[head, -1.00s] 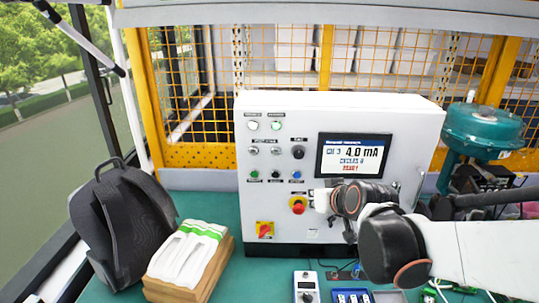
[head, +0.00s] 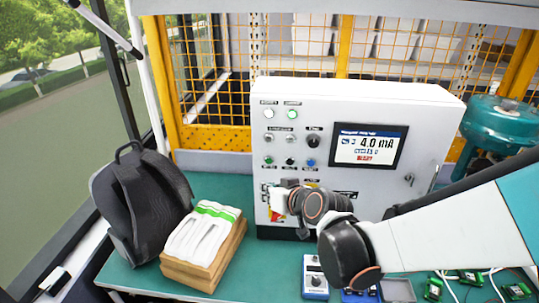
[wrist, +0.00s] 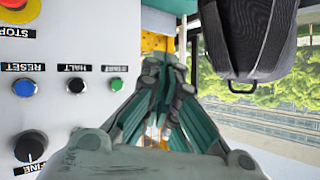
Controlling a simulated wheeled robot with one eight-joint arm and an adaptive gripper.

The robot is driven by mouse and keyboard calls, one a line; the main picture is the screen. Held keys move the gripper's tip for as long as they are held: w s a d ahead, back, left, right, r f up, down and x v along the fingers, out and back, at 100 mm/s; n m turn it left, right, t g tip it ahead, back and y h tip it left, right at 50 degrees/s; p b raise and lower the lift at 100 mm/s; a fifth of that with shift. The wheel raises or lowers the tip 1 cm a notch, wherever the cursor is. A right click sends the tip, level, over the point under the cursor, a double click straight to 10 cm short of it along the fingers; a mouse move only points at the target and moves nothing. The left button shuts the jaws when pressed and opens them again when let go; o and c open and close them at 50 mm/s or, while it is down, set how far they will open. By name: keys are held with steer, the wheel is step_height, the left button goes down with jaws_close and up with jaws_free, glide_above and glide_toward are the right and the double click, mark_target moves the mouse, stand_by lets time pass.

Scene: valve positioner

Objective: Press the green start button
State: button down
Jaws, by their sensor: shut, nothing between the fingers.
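The green start button (head: 268,161) is at the left end of the lower button row on the white control cabinet (head: 400,103). In the wrist view, which is upside down, the green button (wrist: 117,84) is uncovered, left of my fingers. My gripper (wrist: 174,66) is shut and empty, with its fingertips together. They lie to the right of the green button in that view, apart from it. In the head view my wrist is in front of the cabinet's lower left part, below the button, and the fingertips cannot be made out.
A black button (wrist: 77,86) and a blue button (wrist: 25,88) share the row. A red stop knob (wrist: 14,4) is at the wrist view's corner. The display (head: 368,147) reads 4.0 mA.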

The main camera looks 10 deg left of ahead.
mark_target(269, 161)
steer(key=shift+s+a, duration=0.2)
steer(key=w, duration=0.9)
steer(key=shift+a, duration=0.15)
steer(key=shift+w, duration=0.1)
stand_by(1.3)
steer(key=shift+w, duration=0.3)
steer(key=shift+w+b, duration=0.3)
steer(key=shift+w, duration=0.1)
stand_by(0.6)
steer(key=shift+s, duration=0.8)
steer(key=shift+s, duration=0.1)
